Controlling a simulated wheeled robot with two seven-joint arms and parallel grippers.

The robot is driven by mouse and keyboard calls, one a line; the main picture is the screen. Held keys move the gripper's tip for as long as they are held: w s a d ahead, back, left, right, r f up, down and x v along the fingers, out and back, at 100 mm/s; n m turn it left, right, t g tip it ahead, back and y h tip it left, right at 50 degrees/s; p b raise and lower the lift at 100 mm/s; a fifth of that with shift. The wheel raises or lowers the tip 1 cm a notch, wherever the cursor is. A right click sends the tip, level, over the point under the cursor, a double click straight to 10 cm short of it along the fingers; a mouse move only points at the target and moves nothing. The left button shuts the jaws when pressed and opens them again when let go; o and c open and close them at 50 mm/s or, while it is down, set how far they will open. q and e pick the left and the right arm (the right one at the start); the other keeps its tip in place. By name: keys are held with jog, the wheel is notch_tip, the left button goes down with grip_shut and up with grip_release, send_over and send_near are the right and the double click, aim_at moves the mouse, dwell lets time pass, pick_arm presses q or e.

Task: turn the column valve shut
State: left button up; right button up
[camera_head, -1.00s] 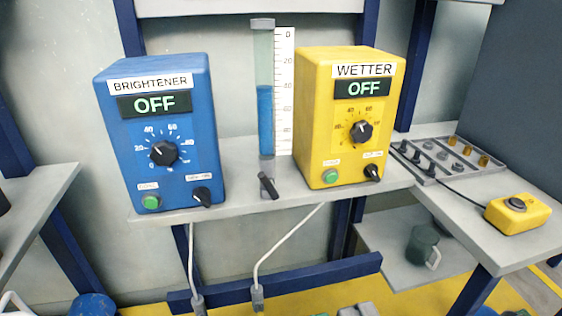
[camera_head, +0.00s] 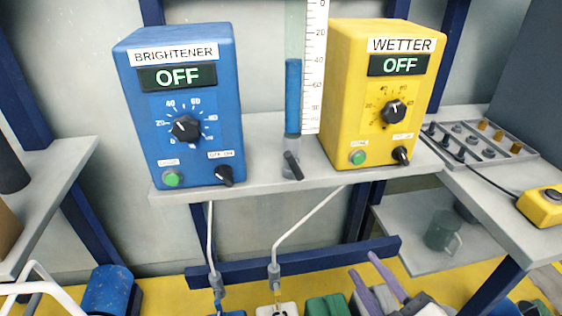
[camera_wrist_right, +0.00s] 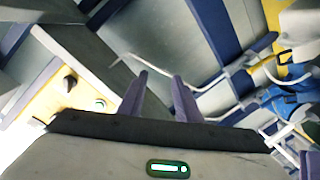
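The column valve (camera_head: 293,166) is a small black lever at the foot of a clear column of blue liquid (camera_head: 293,95). Its lever is tilted, its lower end pointing down and slightly right. The column stands between the blue BRIGHTENER box (camera_head: 217,110) and the yellow WETTER box (camera_head: 345,90); both displays read OFF. My right gripper (camera_head: 362,262) is low at the bottom right, below the shelf and apart from the valve. Its two purple fingers are spread with nothing between them, also in the right wrist view (camera_wrist_right: 160,77). My left gripper is not in view.
The grey shelf (camera_head: 262,175) has its front edge above my right gripper. Two pale pipes (camera_head: 305,222) run down beneath it to fittings. A blue crossbar (camera_head: 300,262) spans below. At right are a metal tray of small parts (camera_head: 485,140), a yellow button box (camera_head: 545,205) and a jug (camera_head: 440,232).

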jog(key=w+a+r+n+t+y, duration=0.1)
jog(key=w+r+n+y, duration=0.15)
jog(key=r+n, duration=0.35)
jog(key=w+a+r+n+t+y, duration=0.1)
jog(key=w+r+n+y, duration=0.1)
jog(key=r+n+y, duration=0.35)
jog(key=n+g+y, duration=0.4)
jog(key=n+g, duration=0.8)
jog(key=n, duration=1.7)
send_near(297, 164)
jog(key=x, duration=0.9)
jog(key=shift+a+r+p, duration=0.1)
jog(key=shift+a+p, duration=0.25)
jog(key=shift+w+a, duration=0.25)
jog(key=shift+a, duration=0.25)
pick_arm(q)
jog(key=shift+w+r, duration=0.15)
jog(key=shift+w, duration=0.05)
